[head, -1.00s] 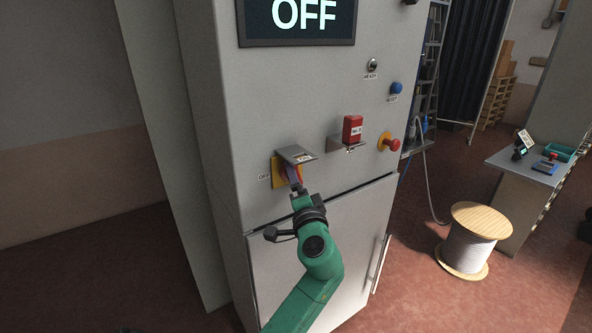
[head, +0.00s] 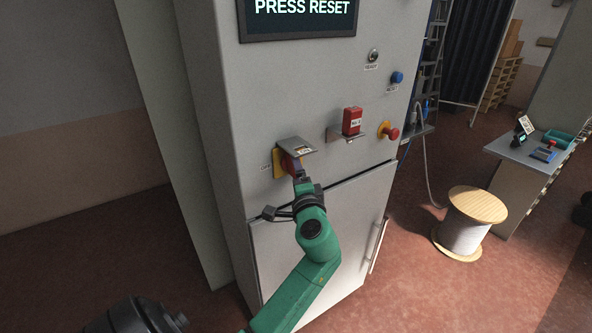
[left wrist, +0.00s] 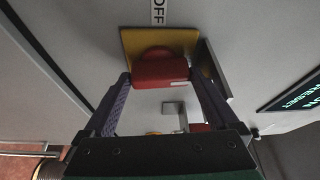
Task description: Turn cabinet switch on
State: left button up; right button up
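The cabinet switch is a red rotary handle (head: 288,165) on a yellow plate (head: 278,163) on the grey cabinet front, under a small metal cover (head: 296,146). My left gripper (head: 298,177) is at the switch and hides part of it. In the left wrist view, the red handle (left wrist: 160,72) sits between the two fingers, which close on both its sides. An OFF label (left wrist: 158,10) shows beside the yellow plate (left wrist: 133,45). The cabinet screen (head: 297,14) reads PRESS RESET. My right gripper is not in view.
To the right of the switch are a red block (head: 352,120) on a small bracket, a red emergency knob (head: 393,133), a blue reset button (head: 397,77) and a ready lamp (head: 373,55). A cable spool (head: 467,222) and a side table (head: 520,152) stand farther right.

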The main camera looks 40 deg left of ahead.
pick_arm(q)
jog(key=shift+f, duration=0.1)
jog(key=b+v, duration=0.5)
jog(key=v, duration=0.9)
jog(key=shift+s+d, duration=0.2)
jog(key=shift+d, duration=0.05)
